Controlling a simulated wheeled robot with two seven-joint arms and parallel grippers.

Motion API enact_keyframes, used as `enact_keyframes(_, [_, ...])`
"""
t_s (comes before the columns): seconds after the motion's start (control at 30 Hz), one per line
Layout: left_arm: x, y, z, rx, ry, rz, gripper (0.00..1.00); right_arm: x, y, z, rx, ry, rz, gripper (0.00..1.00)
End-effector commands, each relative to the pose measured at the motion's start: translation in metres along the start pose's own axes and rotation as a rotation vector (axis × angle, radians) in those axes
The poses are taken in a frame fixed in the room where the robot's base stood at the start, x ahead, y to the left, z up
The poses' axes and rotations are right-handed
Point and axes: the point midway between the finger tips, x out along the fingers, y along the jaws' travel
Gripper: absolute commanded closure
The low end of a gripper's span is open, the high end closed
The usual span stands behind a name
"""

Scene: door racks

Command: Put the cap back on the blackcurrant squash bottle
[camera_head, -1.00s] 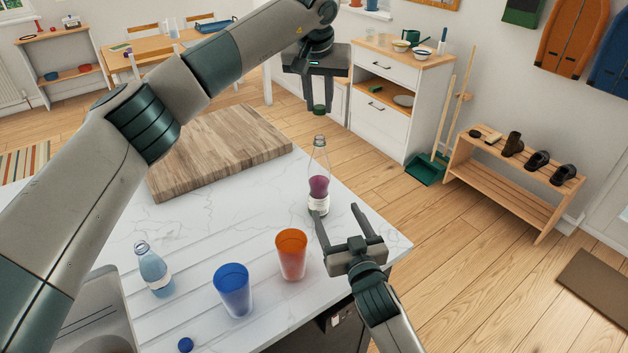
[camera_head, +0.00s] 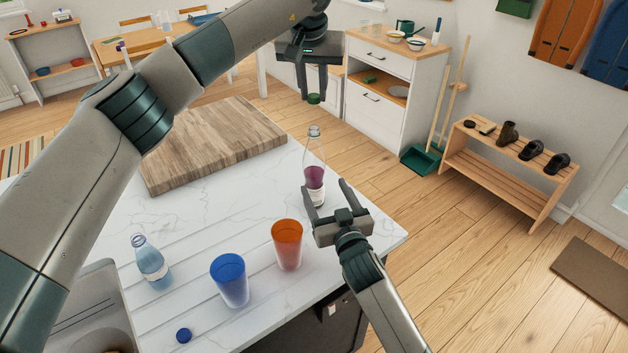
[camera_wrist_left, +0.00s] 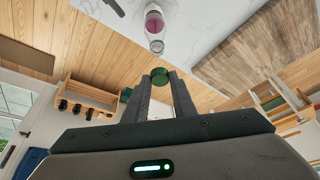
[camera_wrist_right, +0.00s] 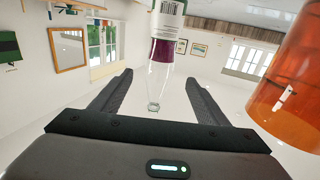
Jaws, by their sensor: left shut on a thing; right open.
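The blackcurrant squash bottle (camera_head: 315,172), clear with purple liquid and a pale label, stands upright and uncapped near the worktop's far edge. It also shows in the left wrist view (camera_wrist_left: 154,22) and the right wrist view (camera_wrist_right: 166,55). My left gripper (camera_head: 313,92) is shut on the dark green cap (camera_head: 313,99), above the bottle mouth with a visible gap. The cap also shows at the fingertips in the left wrist view (camera_wrist_left: 160,76). My right gripper (camera_head: 326,190) is open, low beside the bottle. The bottle appears between its fingers in the right wrist view, not gripped.
An orange cup (camera_head: 287,246) stands close left of my right gripper. A blue cup (camera_head: 230,281), a small blue-tinted bottle (camera_head: 151,262) and a loose blue cap (camera_head: 183,335) are further left. A wooden board (camera_head: 215,146) lies behind. The worktop's right edge is near my right gripper.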

Motion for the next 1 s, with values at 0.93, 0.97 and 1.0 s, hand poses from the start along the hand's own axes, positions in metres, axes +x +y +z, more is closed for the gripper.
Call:
enact_keyframes(0.93, [0.000,0.000,0.000,0.000,0.000,0.000,0.97,0.078,0.000,0.000,0.000,-0.001,0.000,0.32])
enact_keyframes(0.97, [0.000,0.000,0.000,0.000,0.000,0.000,0.97,0.078,0.000,0.000,0.000,-0.001,0.000,0.34])
enact_keyframes(1.0, [0.000,0.000,0.000,0.000,0.000,0.000,0.97,0.078,0.000,0.000,0.000,-0.001,0.000,0.44])
